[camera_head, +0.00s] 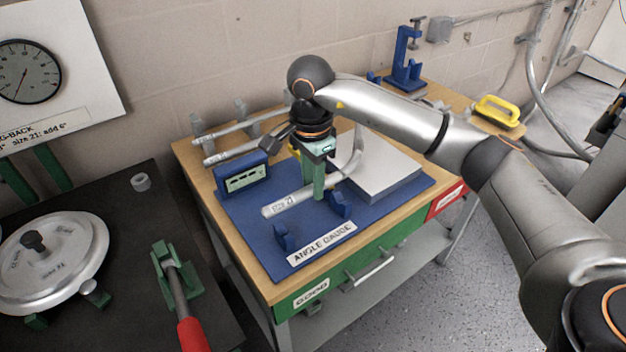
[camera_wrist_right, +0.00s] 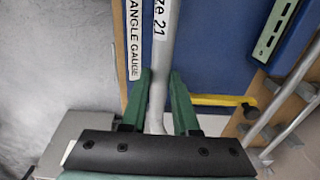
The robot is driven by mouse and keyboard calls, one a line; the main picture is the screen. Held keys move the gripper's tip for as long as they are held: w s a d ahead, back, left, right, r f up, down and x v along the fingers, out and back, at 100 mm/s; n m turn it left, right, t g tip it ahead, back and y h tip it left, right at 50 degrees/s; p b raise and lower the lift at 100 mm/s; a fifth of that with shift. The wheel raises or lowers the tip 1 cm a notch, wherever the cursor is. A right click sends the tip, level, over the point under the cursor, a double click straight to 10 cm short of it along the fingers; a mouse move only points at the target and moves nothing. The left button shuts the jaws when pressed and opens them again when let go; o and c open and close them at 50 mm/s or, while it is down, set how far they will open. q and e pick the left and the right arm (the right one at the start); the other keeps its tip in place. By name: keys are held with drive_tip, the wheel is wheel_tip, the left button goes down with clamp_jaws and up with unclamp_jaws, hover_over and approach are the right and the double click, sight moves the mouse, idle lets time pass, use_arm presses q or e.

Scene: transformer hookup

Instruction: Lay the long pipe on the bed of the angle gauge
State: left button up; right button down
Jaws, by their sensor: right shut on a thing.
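The long pipe (camera_head: 288,203) is grey, bent upward at its far end and labelled "Size 21". My right gripper (camera_head: 316,192) points down with its green fingers shut on the pipe. In the right wrist view the pipe (camera_wrist_right: 166,60) runs between the fingers (camera_wrist_right: 161,95). The angle gauge (camera_head: 252,222) is a blue base with two blue notched supports (camera_head: 285,238), (camera_head: 340,204), a display block (camera_head: 242,179) and a pale raised plate (camera_head: 388,172). The pipe is over the blue base; I cannot tell whether it touches it. My left gripper is out of view.
Other grey pipes (camera_head: 236,150) lie on holders at the table's back left. A blue stand (camera_head: 405,60) and a yellow-handled tool (camera_head: 498,110) are at the far right end. A black bench (camera_head: 130,235) with a round dial plate and a red-handled lever is at left.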

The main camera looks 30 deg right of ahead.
drive_tip(key=b, duration=0.3)
hover_over(313, 226)
drive_tip(key=shift+f, duration=2.25)
drive_tip(key=shift+f+b, duration=0.35)
drive_tip(key=c, duration=0.6)
unclamp_jaws()
drive_tip(key=shift+f, duration=0.1)
wheel_tip(313, 226, up, 12)
drive_tip(key=shift+a+f, duration=0.15)
drive_tip(key=shift+f, duration=0.1)
drive_tip(key=shift+s+r+p, duration=0.1)
drive_tip(key=shift+r+p, duration=0.2)
drive_tip(key=shift+r, duration=0.2)
